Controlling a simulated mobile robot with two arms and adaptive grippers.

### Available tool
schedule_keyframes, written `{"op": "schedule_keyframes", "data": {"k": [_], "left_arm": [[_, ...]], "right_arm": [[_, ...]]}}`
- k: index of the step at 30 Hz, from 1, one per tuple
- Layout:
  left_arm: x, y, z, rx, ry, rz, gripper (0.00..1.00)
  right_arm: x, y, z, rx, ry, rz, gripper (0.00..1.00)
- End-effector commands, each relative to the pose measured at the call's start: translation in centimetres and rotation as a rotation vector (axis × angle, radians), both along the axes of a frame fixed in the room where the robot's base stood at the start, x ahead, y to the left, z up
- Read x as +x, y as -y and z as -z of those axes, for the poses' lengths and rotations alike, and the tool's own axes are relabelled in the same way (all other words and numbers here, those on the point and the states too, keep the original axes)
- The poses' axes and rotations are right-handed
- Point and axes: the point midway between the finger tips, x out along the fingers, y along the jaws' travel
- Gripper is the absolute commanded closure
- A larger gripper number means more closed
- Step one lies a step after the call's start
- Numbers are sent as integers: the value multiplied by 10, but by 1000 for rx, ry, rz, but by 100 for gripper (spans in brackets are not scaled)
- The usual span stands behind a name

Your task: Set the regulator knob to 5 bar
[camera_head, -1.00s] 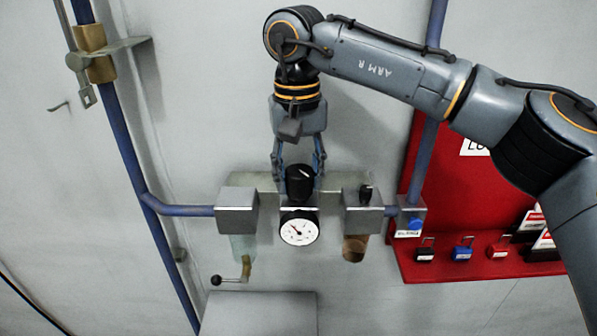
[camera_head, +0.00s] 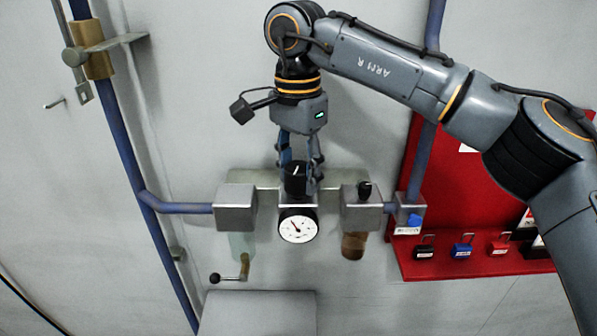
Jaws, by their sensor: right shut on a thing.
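The black regulator knob (camera_head: 296,181) stands on top of the middle block of the pipe unit, with a white mark on its top. My right gripper (camera_head: 299,178) comes down from above and is shut on the knob, a finger at each side. The round white pressure gauge (camera_head: 298,226) is on the front below the knob. Its needle points to the upper left; the numbers are too small to read. My left gripper is not in view.
A metal block (camera_head: 236,208) with a bowl and a black-ended lever (camera_head: 231,279) is on the left. Another block (camera_head: 361,208) with a small black knob (camera_head: 365,189) and brown bowl is on the right. A red board (camera_head: 455,190) with several padlocks hangs further right. Blue pipes (camera_head: 130,150) run along the wall.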

Motion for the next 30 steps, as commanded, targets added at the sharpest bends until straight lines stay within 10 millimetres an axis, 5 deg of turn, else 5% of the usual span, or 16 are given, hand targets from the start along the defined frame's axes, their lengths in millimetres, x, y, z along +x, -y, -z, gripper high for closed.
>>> {"op": "schedule_keyframes", "data": {"k": [30], "left_arm": [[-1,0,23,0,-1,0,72]], "right_arm": [[-2,1,1,0,1,964,87]]}}
